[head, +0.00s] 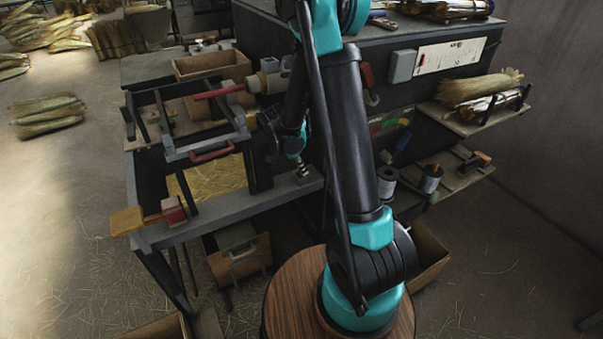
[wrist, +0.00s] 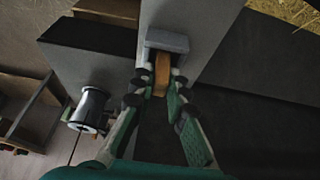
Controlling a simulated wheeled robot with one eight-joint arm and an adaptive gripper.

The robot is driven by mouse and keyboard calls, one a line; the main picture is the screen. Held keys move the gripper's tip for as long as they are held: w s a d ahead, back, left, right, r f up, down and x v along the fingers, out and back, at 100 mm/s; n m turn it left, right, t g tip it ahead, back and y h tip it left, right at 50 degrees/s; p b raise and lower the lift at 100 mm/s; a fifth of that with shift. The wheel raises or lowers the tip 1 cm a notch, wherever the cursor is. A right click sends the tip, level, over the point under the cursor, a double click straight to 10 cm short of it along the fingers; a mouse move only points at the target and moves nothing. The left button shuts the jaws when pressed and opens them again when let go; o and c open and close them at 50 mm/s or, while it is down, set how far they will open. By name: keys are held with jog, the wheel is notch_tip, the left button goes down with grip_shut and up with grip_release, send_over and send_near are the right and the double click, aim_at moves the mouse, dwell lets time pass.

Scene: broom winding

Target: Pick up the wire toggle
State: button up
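A small tan wooden piece, which looks like the wire toggle (wrist: 161,74), shows in the wrist view against a grey block (wrist: 167,41). My gripper (wrist: 160,88) has its two fingers spread, one on each side of the tan piece. I see no clear contact between the fingers and the piece. In the head view my arm covers much of the middle, and I cannot make out the fingertips or the toggle there.
A dark wire spool (wrist: 91,107) stands left of my gripper in the wrist view. In the head view, the workbench (head: 225,205) holds a clamp frame with a red handle (head: 212,154). A shelf at right holds broom bundles (head: 480,88).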

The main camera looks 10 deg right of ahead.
grip_shut()
jog(key=shift+r, duration=5)
